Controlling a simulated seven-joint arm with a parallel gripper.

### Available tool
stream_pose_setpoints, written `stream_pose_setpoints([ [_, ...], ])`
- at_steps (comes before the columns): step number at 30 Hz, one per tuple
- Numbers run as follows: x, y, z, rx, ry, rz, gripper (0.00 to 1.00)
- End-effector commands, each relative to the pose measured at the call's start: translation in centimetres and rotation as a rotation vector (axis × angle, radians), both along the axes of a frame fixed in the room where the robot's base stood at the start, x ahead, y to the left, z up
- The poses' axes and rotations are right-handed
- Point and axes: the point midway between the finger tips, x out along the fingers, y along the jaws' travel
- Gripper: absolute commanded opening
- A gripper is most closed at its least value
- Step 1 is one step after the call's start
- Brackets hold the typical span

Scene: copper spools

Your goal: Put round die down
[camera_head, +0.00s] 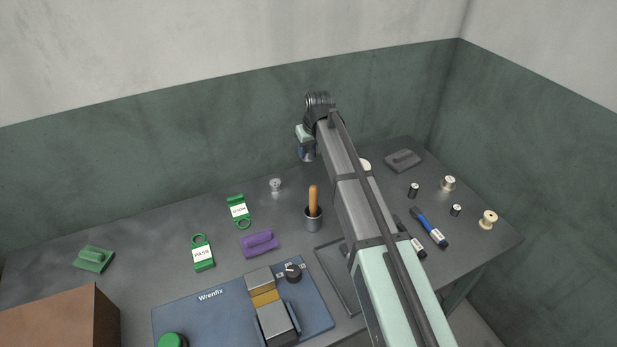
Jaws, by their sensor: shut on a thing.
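My arm reaches from the lower right up to the back of the table. My gripper (306,154) hangs at its far end, above the back part of the table, and is partly hidden by my wrist. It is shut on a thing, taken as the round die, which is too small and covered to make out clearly. The dark grey table (150,262) lies below.
Around are a small metal piece (276,186), a cup with an orange-handled tool (313,218), green tags (203,252), a purple block (259,243), a blue Wrenfix fixture (215,312), markers (430,227) and a spool (488,220). Free table lies at back left.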

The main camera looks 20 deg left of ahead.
Motion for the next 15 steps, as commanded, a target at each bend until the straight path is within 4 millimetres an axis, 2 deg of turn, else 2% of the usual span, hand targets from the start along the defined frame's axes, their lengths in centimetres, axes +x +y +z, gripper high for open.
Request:
stream_pose_setpoints([
  [10, 0.0, 0.0, -4.9, 0.001, 0.003, -0.005, 0.00],
  [15, 0.0, 0.1, -6.2, 0.002, 0.002, -0.004, 0.00],
])
